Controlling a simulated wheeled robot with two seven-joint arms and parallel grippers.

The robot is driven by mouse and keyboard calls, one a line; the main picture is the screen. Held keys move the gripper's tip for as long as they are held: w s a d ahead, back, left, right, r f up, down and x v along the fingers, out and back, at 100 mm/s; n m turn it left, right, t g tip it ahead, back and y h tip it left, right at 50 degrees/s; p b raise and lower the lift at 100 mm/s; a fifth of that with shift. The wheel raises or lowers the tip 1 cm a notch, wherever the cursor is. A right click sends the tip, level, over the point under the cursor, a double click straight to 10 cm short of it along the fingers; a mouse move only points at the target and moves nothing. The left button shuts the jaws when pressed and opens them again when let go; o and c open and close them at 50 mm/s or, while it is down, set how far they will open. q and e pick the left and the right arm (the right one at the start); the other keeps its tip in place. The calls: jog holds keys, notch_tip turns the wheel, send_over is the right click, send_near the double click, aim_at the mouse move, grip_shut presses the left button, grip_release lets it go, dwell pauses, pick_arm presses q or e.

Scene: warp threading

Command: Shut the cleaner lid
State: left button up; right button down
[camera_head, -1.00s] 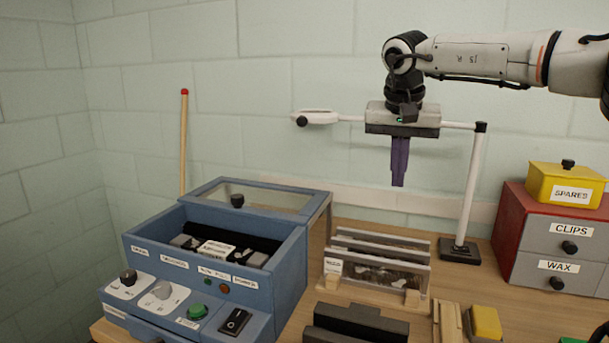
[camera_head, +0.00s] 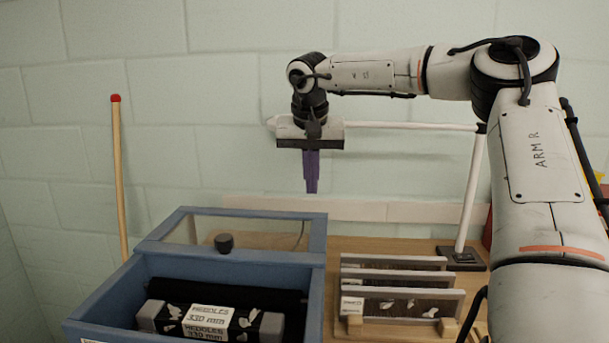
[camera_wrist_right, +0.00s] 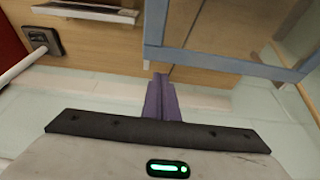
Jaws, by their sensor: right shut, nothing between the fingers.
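The blue cleaner box (camera_head: 309,290) stands at the lower left in the head view, open at the front. Its lid (camera_head: 290,216), a blue frame with a clear window and a dark knob (camera_head: 224,243), lies at the back of the box, leaving the front uncovered. Inside lies a black bundle labelled HEDDLES (camera_head: 205,319). My right gripper (camera_head: 311,190) is shut and empty, its purple fingers pointing down above and behind the lid's right end. In the right wrist view the shut fingers (camera_wrist_right: 161,82) show near the blue lid frame (camera_wrist_right: 220,62). My left gripper is not in view.
A rack of clear-sided plates (camera_head: 400,300) stands right of the box. A white pole stand (camera_head: 469,190) with a horizontal arm rises behind it. A wooden stick with a red tip (camera_head: 119,180) stands at the left. Wooden table shows between box and rack.

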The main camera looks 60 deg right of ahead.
aim_at(306, 240)
jog(key=x, duration=0.6)
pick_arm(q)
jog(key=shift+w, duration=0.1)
pick_arm(e)
jog(key=shift+w, duration=0.1)
jog(key=shift+a+f, duration=0.1)
jog(key=shift+a, duration=0.25)
jog(key=s+a, duration=0.2)
jog(key=a, duration=0.1)
jog(key=s+a+b, duration=0.1)
jog(key=s+a, duration=0.1)
jog(key=a, duration=0.2)
jog(key=s+a+b, duration=0.1)
jog(key=s+a, duration=0.1)
jog(key=a, duration=0.2)
jog(key=shift+a, duration=0.1)
jog(key=shift+s+a, duration=0.15)
jog(key=shift+s, duration=0.05)
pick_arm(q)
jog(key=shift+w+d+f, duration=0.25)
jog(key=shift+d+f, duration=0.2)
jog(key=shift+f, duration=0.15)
